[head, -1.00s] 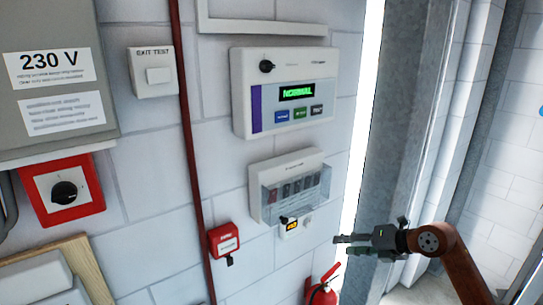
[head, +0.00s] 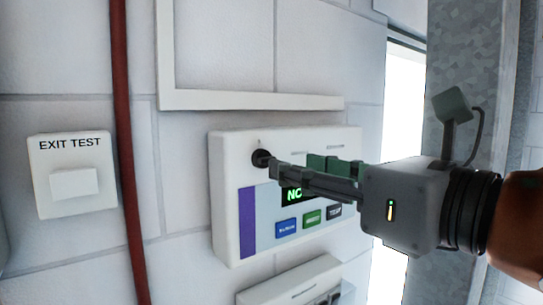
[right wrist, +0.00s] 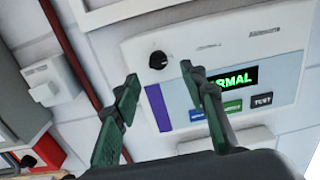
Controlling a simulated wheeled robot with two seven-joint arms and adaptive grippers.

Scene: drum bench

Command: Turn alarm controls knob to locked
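The alarm panel (head: 228,190) is a white box on the wall with a purple stripe, a green display and several buttons. Its small black round knob (head: 260,157) is at the upper left of the panel. The knob also shows in the right wrist view (right wrist: 158,60), just beyond and between the fingertips. My right gripper (right wrist: 158,72) is open and empty, its two fingers apart. In the head view the right gripper (head: 290,165) reaches in from the right, its fingertips close to the knob and covering part of the display. My left gripper is not in view.
An EXIT TEST switch (head: 72,175) and a red vertical pipe (head: 128,150) are left of the panel. A white frame (head: 250,100) is on the wall above it. Another white box (head: 290,285) is just below. A grey metal column (head: 460,60) stands at the right.

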